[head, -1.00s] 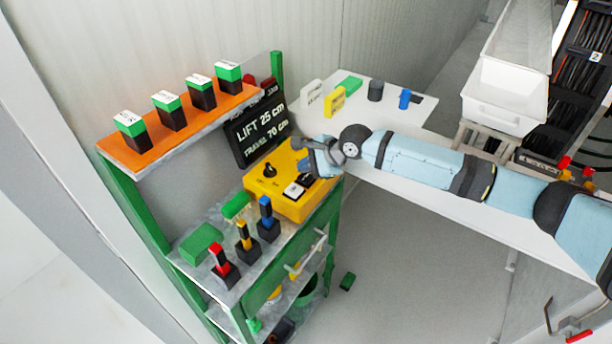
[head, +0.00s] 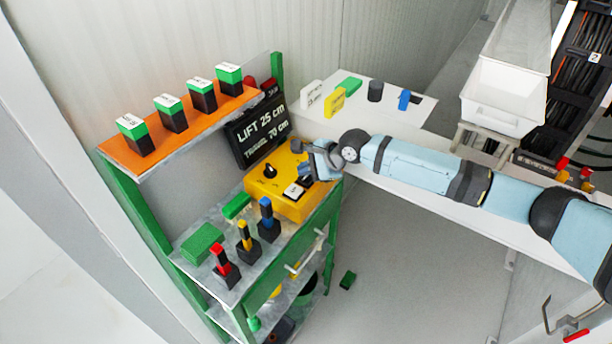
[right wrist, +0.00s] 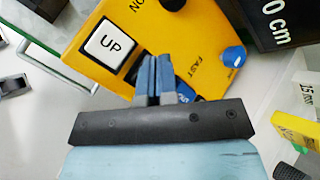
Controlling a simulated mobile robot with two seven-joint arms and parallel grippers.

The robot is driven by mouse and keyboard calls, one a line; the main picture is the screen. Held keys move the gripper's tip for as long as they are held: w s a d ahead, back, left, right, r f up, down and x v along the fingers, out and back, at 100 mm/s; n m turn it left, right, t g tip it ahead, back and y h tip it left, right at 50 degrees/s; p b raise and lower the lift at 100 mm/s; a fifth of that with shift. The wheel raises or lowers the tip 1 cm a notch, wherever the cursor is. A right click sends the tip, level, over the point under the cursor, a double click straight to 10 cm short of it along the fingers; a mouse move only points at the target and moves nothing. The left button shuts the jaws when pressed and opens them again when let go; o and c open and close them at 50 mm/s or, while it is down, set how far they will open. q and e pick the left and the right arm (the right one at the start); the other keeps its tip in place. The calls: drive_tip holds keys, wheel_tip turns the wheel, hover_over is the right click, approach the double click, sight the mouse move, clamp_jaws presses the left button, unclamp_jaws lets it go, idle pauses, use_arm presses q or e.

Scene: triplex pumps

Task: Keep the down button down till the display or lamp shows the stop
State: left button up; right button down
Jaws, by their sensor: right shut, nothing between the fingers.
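The yellow control box (head: 290,205) stands on the shelf unit, with a white UP button (right wrist: 110,45) on its top face. A dark spot beside the white button is mostly covered by my right gripper (head: 308,178), so I cannot make out the down button or whether it is pressed. In the right wrist view my right gripper (right wrist: 154,68) is shut and empty, its fingertips over the box just beside the UP button. Contact cannot be told. The black display (head: 262,128) reads LIFT 25 cm and TRAVEL 70 cm. My left gripper is not in view.
A black knob (head: 270,171) rises from the box; a blue knob (right wrist: 232,57) shows near the word FAST. Red, yellow and blue-topped levers (head: 245,236) stand in front. An orange shelf (head: 150,152) holds several green-topped blocks. A white table (head: 440,200) lies under my right arm.

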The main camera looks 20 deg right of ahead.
drive_tip(key=shift+f, duration=0.6)
idle(2.6)
drive_tip(key=shift+r+p, duration=0.15)
drive_tip(key=shift+p, duration=0.2)
drive_tip(key=shift+r+p, duration=0.85)
drive_tip(key=shift+p, duration=0.35)
drive_tip(key=shift+r, duration=0.1)
